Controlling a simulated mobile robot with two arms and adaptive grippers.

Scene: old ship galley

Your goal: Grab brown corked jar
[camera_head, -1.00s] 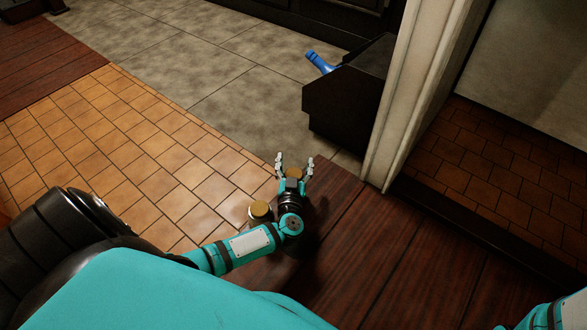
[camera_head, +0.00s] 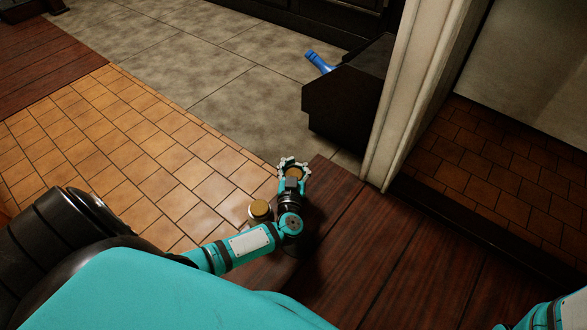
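A brown cork-topped jar (camera_head: 294,173) stands at the far end of my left gripper (camera_head: 294,164), near the edge of the dark wood surface. The gripper's fingers are drawn in around it from both sides, and it looks shut on the jar. Only the round top shows clearly; the jar's body is mostly hidden by the gripper. My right gripper is out of the picture; only a bit of my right arm shows at the lower right.
A second jar with a tan lid (camera_head: 260,208) stands close beside my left forearm. A blue bottle (camera_head: 319,62) leans out of a dark box (camera_head: 350,92) further back. A pale post (camera_head: 410,95) rises on the right. Tiled floor (camera_head: 130,150) lies open on the left.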

